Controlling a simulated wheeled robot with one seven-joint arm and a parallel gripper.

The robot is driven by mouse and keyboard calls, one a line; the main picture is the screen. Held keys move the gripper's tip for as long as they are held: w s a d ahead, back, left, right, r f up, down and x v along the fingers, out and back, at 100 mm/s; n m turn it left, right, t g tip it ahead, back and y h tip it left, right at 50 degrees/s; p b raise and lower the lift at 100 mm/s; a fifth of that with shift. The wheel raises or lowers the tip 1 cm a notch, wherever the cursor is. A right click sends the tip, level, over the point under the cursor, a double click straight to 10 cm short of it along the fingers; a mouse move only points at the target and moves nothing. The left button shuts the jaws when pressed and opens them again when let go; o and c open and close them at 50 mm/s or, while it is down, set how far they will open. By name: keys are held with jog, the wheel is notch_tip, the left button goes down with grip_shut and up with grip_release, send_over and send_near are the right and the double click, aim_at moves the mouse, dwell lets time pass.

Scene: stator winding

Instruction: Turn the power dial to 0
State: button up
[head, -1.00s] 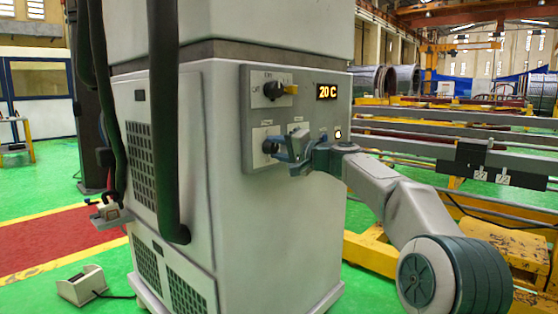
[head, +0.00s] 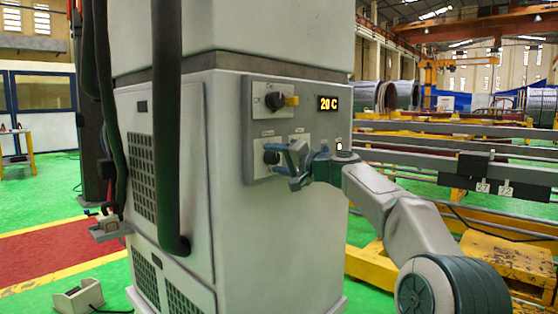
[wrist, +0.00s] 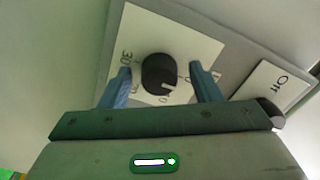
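The black power dial (wrist: 159,72) sits on a white plate (wrist: 185,35) with numbers around it. Its white mark points toward the lower right in the wrist view, near a number I cannot read surely; "30" shows at the left. My gripper (wrist: 161,73) is open, with one blue finger on each side of the dial and a gap visible on both sides. In the head view my gripper (head: 286,158) is at the lower left of the control panel (head: 303,95), in front of the dial (head: 270,157), which is partly hidden.
A display (head: 328,103) reads "20 C". An "Off" plate (wrist: 272,88) is close to the right finger in the wrist view. A thick black hose (head: 168,130) hangs left of the panel.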

jog(key=shift+d, duration=0.25)
jog(key=b+v, duration=0.1)
jog(key=v, duration=1.2)
jog(key=shift+s+d, duration=0.2)
jog(key=shift+d, duration=0.05)
jog(key=s+a+g+h+p, duration=0.2)
jog(key=s+g+h+p, duration=0.3)
jog(key=s+p, duration=1)
jog(key=s+d+r+n+g+h+p, duration=0.1)
jog(key=s+d+h+p, duration=0.3)
jog(key=s+p, duration=0.6)
jog(key=s+d+r+n+g+h+p, duration=0.1)
jog(key=s+d+r+g+h+p, duration=0.1)
jog(key=s+d+h+p, duration=0.3)
jog(key=s+d+p, duration=0.3)
jog(key=s+p, duration=0.3)
jog(key=p, duration=0.2)
jog(key=shift+s+d, duration=0.2)
jog(key=shift+d, duration=0.05)
